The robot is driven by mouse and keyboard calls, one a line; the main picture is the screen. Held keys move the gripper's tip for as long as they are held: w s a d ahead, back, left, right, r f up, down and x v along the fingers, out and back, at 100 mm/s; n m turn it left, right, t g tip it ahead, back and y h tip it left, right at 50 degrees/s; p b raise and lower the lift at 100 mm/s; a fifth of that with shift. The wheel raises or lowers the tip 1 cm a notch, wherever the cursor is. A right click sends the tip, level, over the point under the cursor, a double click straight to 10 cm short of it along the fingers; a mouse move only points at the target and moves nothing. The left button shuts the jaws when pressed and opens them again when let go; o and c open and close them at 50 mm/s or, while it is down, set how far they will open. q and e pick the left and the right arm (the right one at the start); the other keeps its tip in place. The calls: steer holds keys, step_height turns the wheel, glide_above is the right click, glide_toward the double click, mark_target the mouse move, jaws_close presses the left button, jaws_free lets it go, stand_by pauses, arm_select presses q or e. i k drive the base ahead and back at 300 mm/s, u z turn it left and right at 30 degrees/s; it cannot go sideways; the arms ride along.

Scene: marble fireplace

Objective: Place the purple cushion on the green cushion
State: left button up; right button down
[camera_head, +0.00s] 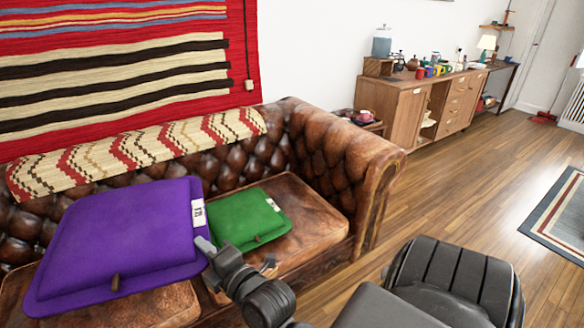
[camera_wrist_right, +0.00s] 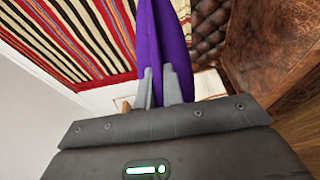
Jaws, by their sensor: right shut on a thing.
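The purple cushion (camera_head: 125,240) is a large flat square with a white tag, held over the left part of the brown leather sofa. My right gripper (camera_head: 208,247) is shut on its right edge in the head view. In the right wrist view the gripper (camera_wrist_right: 158,85) pinches the purple cushion (camera_wrist_right: 165,45), which shows edge-on. The green cushion (camera_head: 247,217) lies flat on the right seat of the sofa, just right of the purple one. Its left side is partly hidden by the purple cushion and my gripper. My left gripper is not in view.
The tufted sofa (camera_head: 380,165) has a high armrest at its right and a patterned throw (camera_head: 135,150) on its back. A striped red hanging (camera_head: 120,80) covers the wall behind. A wooden cabinet (camera_head: 410,115) stands at the back. The wooden floor (camera_head: 470,185) to the right is open.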

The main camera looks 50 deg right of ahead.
mark_target(240, 210)
steer(key=z, duration=0.05)
steer(key=k, duration=0.15)
steer(key=z, duration=1.3)
steer(key=i, duration=1.5)
steer(key=u, duration=0.65)
